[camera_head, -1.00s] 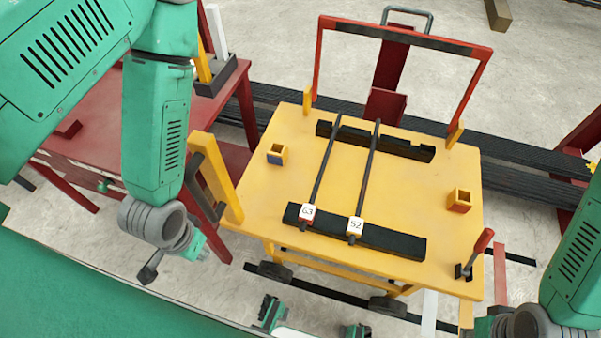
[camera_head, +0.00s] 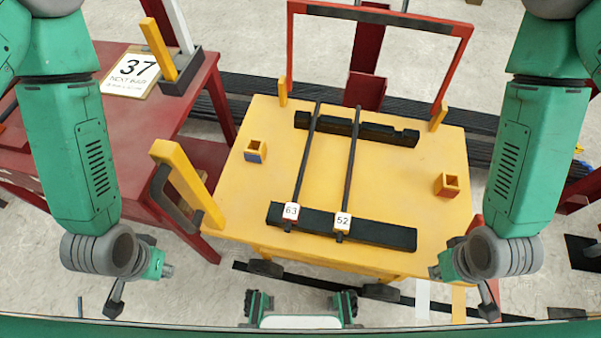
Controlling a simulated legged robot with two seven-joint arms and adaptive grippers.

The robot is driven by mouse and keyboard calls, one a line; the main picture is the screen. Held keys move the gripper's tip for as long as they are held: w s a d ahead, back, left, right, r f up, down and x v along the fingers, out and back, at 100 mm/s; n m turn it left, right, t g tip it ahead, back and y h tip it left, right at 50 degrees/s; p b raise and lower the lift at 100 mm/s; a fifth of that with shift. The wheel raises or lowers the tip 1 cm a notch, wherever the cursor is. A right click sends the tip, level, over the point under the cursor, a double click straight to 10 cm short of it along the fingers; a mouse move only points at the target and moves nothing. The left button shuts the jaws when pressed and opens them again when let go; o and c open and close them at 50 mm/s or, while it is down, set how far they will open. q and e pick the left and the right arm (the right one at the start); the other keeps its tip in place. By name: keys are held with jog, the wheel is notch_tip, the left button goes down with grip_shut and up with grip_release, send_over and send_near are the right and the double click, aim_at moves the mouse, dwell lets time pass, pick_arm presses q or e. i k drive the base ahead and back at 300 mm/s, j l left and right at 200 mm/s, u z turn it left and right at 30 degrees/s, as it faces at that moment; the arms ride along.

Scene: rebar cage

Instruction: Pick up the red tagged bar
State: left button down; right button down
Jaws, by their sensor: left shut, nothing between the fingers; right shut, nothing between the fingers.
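Two dark bars lie side by side across black notched supports on the yellow cart top. The left bar (camera_head: 306,158) has a white tag marked 63 (camera_head: 291,211) with red at its edge. The right bar (camera_head: 350,165) has a white tag marked 52 (camera_head: 342,221) with yellow at its edge. My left gripper (camera_head: 140,284) is shut and empty, left of the cart and nearer to me. My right gripper (camera_head: 464,287) is shut and empty, off the cart's near right corner. Both are apart from the bars.
The yellow cart (camera_head: 235,205) has a red frame (camera_head: 464,66) at its far side and small square sockets (camera_head: 255,151) on top. A yellow post (camera_head: 185,180) with a black handle stands at its left. A red table (camera_head: 65,140) bears a sign marked 37 (camera_head: 131,72).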

aim_at(291, 213)
jog(key=k+l+z, duration=0.2)
jog(key=z, duration=0.2)
jog(key=k+l+z, duration=0.2)
jog(key=z, duration=0.25)
